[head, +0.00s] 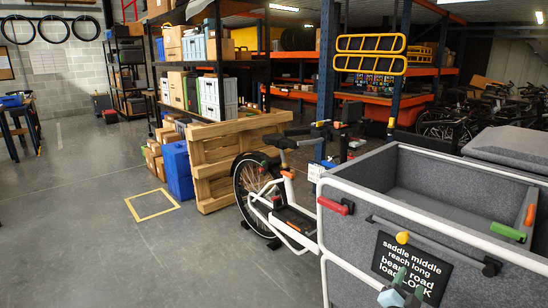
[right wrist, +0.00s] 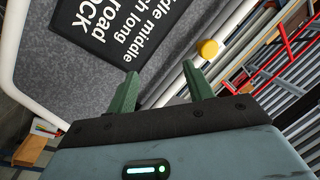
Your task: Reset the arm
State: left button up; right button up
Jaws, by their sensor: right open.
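My right gripper (head: 408,284) is at the bottom right of the head view, in front of the grey cargo box (head: 345,262) of a white-framed cargo bike. In the right wrist view its two green fingers (right wrist: 160,78) stand apart with nothing between them. The box's black sign with white lettering (head: 411,268) is close beyond the fingers, and it also shows in the right wrist view (right wrist: 122,28). A yellow knob (head: 402,238) is above the gripper in the head view. My left gripper is not in view.
The grey floor at left is clear around a yellow marked square (head: 133,212).

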jog(key=s+a+f+n+y+p, duration=0.1)
jog(key=s+a+f+n+y, duration=0.2)
jog(key=s, duration=0.4)
jog(key=s+a+f+n+y+p, duration=0.2)
jog(key=s+f+n+y, duration=0.25)
jog(key=s, duration=0.35)
jog(key=s+a+f+n+y+p, duration=0.1)
jog(key=s+a+f+n+y, duration=0.15)
jog(key=s+n, duration=0.35)
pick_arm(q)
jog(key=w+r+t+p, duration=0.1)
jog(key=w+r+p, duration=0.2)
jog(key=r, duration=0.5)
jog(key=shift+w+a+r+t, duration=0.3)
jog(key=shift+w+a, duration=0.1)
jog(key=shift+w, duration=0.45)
pick_arm(e)
jog(key=s+a+n+g+y, duration=0.1)
jog(key=s+a+g, duration=0.2)
jog(key=s, duration=1.1)
jog(key=s+a+f+n+g+y, duration=0.1)
jog(key=s+a, duration=0.5)
jog(key=s, duration=0.8)
jog(key=shift+s+f+n+g+y, duration=0.3)
jog(key=shift+n+g+y, duration=0.5)
jog(key=shift+g, duration=0.3)
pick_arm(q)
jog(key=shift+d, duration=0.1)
